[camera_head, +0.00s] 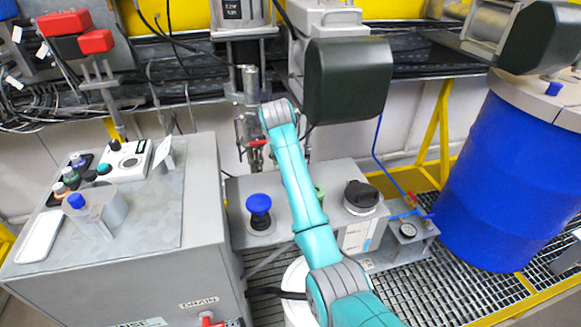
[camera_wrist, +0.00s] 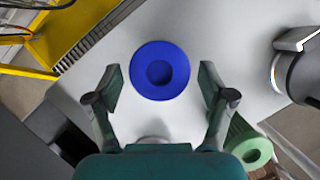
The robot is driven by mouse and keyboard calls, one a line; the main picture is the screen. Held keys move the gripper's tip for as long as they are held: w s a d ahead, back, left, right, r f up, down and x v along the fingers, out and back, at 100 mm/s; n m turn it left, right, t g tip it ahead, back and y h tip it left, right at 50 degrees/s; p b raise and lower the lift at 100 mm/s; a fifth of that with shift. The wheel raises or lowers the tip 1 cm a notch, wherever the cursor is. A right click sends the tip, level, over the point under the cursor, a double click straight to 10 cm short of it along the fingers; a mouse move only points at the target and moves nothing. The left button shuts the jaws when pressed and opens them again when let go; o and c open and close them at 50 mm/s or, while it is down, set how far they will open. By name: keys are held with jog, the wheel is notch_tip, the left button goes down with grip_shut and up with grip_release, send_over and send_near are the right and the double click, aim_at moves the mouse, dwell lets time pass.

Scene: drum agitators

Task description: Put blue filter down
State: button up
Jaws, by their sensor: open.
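The blue filter (camera_head: 259,204) shows as a round blue piece at the left part of the low grey bench in the head view. In the wrist view the blue filter (camera_wrist: 160,72) is a wide blue disc with a darker round centre, over a pale grey surface. My gripper (camera_wrist: 161,78) is open, with one finger on each side of the disc in the picture. Gaps show between both fingers and the disc. How far the fingers are above or around it is hard to tell. I cannot make out the gripper in the head view.
A green ring-shaped piece (camera_wrist: 253,151) is close to the right finger. A black-lidded container (camera_head: 361,196) stands on the bench's right part. A grey cabinet (camera_head: 130,262) with bottles and a blue-capped jug (camera_head: 99,212) is left; a large blue drum (camera_head: 508,180) is right.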

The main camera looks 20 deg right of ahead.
jog(key=v, duration=0.9)
jog(key=shift+r, duration=0.2)
